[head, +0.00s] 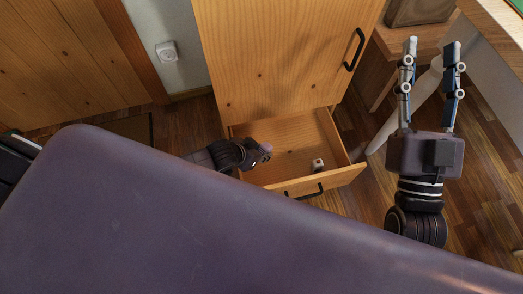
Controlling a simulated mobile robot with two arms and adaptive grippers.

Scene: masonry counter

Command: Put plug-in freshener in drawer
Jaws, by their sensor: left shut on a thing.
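The wooden drawer (306,188) is pulled open below a tall cabinet front, and its inside shows. My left gripper (266,150) is over the left part of the open drawer, seen foreshortened. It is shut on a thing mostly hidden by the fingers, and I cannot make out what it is. A small white object with a dark spot (318,164) lies on the drawer floor, right of the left gripper and apart from it. I cannot tell whether it is the plug-in freshener. My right gripper (430,48) is open and empty, right of the cabinet, fingers pointing up the picture.
The cabinet door (280,55) above the drawer is closed, with a black handle (354,50). A white wall socket (168,51) is at the left. A wooden desk (500,25) stands at the upper right, near the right gripper. The drawer's right part is mostly clear.

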